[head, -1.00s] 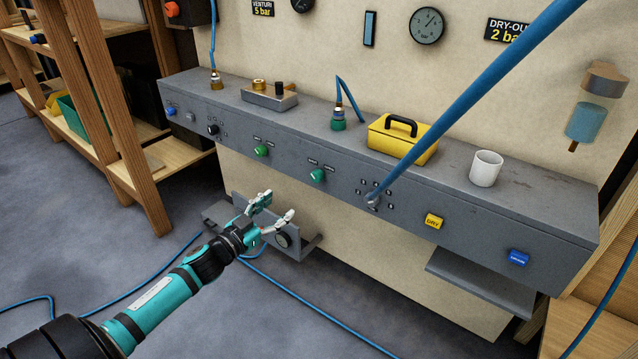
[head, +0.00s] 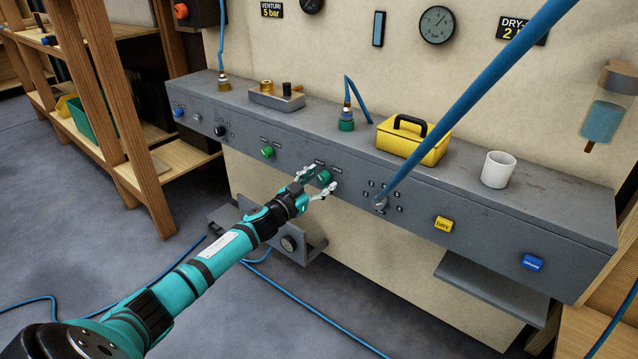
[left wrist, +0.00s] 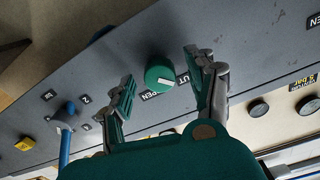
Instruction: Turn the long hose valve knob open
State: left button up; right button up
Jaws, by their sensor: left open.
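A green round valve knob (head: 324,177) sits on the front face of the grey console, right of a second green knob (head: 267,152). My left gripper (head: 318,181) is open at the right-hand knob, a finger on either side. In the left wrist view the green knob (left wrist: 160,76) stands between the spread fingers (left wrist: 164,88), with visible gaps to both. Its white mark lies near the partly hidden "SHUT" lettering; "OPEN" is beside it. I cannot read which knob is labelled for the long hose. My right gripper is not in view.
The grey console (head: 560,222) carries a yellow toolbox (head: 412,148), a white mug (head: 498,169) and hose fittings. A grey bracket (head: 312,250) sits low below the knobs.

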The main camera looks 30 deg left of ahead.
pick_arm(q)
jog(key=c, duration=1.1)
jog(key=shift+c, duration=0.2)
jog(key=m+p, duration=0.1)
jog(key=m, duration=0.2)
jog(key=shift+m, duration=0.3)
jog(key=m, duration=0.4)
jog(key=shift+m, duration=0.3)
jog(key=m, duration=0.4)
jog(key=m+b, duration=0.1)
jog(key=m, duration=0.4)
jog(key=shift+m, duration=0.4)
